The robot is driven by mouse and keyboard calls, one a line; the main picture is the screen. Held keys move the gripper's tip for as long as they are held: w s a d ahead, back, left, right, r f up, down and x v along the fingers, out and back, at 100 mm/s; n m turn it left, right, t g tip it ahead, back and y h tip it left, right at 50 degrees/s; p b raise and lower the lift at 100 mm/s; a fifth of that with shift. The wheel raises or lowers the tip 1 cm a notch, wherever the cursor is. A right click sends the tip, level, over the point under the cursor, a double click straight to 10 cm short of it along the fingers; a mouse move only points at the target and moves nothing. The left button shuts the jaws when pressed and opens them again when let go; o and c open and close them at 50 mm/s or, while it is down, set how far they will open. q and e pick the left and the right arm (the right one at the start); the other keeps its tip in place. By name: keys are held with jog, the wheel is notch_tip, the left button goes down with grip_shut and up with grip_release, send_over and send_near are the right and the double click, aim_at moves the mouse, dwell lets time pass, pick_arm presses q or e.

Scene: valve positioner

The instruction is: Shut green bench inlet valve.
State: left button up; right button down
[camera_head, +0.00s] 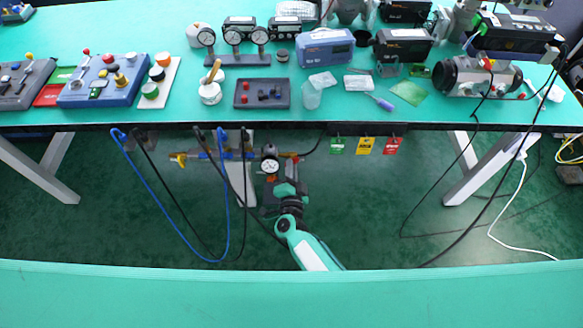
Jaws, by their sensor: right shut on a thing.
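A pipe assembly (215,156) runs below the front edge of the bench. It has a yellow handle (178,158) at its left end and a round white-faced gauge (270,166) near its right end. My right gripper (279,187) reaches up from below, just under the gauge, at the lower right part of the assembly. It is shut on the green bench inlet valve, whose handle is mostly hidden by my gripper and wrist. I cannot tell the handle's angle. My left gripper is not in view.
The green bench top (330,113) hangs over the pipes. A blue hose (160,205) and black cables loop down to the left of my right arm. Green, yellow and red tags (365,145) hang to the right. The floor right of my arm is mostly clear.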

jog(key=c, duration=1.5)
grip_release()
jog(key=s, duration=1.4)
jog(key=shift+b, duration=0.4)
